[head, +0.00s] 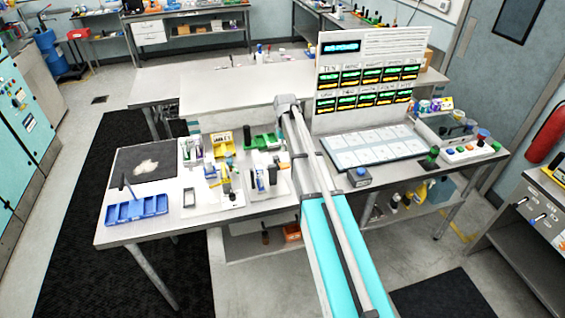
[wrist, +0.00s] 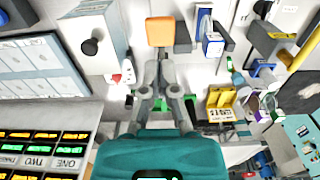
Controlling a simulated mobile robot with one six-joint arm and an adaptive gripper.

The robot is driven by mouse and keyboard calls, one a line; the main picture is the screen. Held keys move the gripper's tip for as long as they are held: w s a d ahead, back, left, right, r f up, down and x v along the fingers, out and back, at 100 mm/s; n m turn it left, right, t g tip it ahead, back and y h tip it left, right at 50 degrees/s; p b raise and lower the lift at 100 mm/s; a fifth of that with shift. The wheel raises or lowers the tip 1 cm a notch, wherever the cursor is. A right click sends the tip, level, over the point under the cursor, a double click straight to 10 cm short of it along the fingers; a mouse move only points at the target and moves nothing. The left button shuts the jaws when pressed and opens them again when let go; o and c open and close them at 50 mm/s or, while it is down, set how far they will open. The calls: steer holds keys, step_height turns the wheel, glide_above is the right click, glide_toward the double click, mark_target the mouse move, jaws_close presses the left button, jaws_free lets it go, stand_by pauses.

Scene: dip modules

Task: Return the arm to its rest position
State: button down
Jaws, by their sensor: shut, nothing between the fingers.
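My arm (head: 333,225) reaches from the bottom of the head view up and over the worktable, left of the display board. My gripper (wrist: 160,58) shows in the wrist view, with its two grey fingers drawn together and nothing held between them. In the head view the fingers cannot be made out behind the arm. An orange square thing (wrist: 160,32) appears just past the fingertips in the wrist view; I cannot tell how far below them it lies.
The worktable bears a blue divided tray (head: 136,209), a yellow bin (head: 222,143), a display board (head: 367,75) and a flat panel of pale cells (head: 371,148). A box with a dark knob (head: 359,176) sits at the front edge. A yellow bin (wrist: 221,103) also shows in the wrist view.

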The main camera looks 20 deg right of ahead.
steer(key=shift+f, duration=0.1)
steer(key=s+a+f+b, duration=0.2)
steer(key=s+f+b, duration=0.2)
steer(key=s, duration=0.5)
steer(key=s+a+f+b, duration=0.3)
steer(key=s+f+b, duration=0.2)
steer(key=s, duration=0.5)
steer(key=s+a+f+b, duration=0.2)
steer(key=s+f+b, duration=0.2)
steer(key=s, duration=0.5)
steer(key=shift+s+a+f+b, duration=0.2)
steer(key=shift+a+f+b, duration=0.2)
steer(key=shift+b, duration=0.1)
